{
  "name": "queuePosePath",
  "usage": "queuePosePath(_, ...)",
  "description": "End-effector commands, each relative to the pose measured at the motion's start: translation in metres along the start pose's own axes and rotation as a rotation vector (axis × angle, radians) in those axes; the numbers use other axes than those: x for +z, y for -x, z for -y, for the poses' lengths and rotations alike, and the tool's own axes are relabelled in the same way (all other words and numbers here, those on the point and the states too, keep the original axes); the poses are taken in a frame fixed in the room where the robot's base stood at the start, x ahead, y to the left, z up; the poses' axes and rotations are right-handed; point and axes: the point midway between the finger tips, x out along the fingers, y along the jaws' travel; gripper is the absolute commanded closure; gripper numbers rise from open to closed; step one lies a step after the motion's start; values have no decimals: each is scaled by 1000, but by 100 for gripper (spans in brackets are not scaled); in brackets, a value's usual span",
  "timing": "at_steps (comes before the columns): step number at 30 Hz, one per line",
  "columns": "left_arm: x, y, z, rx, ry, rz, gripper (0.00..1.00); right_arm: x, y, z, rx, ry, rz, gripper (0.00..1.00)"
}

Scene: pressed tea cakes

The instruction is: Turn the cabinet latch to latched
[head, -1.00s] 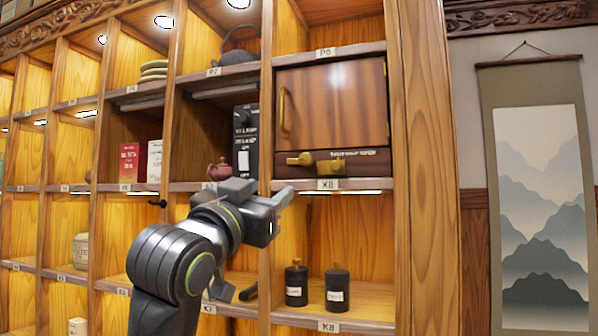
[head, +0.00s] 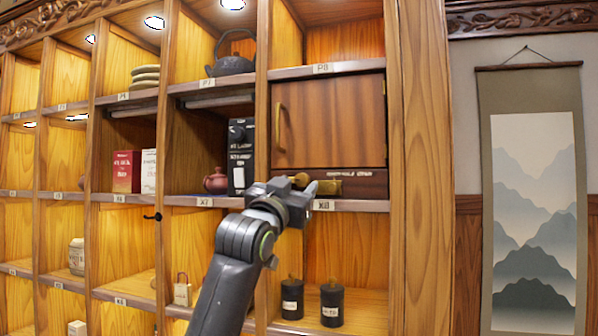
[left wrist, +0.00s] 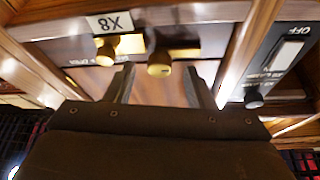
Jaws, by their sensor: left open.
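The wooden cabinet door (head: 330,122) is closed, with a brass handle on its left side. The brass latch (head: 328,186) sits on the dark strip below the door, partly hidden by my left gripper (head: 307,185). In the left wrist view, which is upside down, a rounded brass knob of the latch (left wrist: 159,62) shows between the two open fingers (left wrist: 160,85). A second brass knob (left wrist: 122,46) is beside it to the left. The fingers look apart from the knob; exact depth is hard to tell. The latch's setting cannot be read. My right gripper is not in view.
A shelf edge labelled X8 (head: 323,205) runs just below the latch. A black box (head: 240,158) and a reddish teapot (head: 215,181) stand in the compartment to the left. Two black canisters (head: 331,304) stand on the shelf below.

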Motion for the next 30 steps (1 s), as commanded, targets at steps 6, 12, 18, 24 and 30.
queuePosePath(6, -1, -18, 0, 0, 0, 2, 51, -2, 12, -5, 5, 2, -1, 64)
queuePosePath(12, 0, -21, 0, 0, 0, 0, 51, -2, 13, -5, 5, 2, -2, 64)
queuePosePath(18, 0, -21, 0, 0, 0, 0, 54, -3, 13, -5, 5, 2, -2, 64)
queuePosePath(24, 0, -21, 0, 0, 0, 0, 80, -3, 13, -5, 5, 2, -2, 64)
queuePosePath(30, 0, -21, 0, 1, 0, 0, 96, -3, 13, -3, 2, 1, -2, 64)
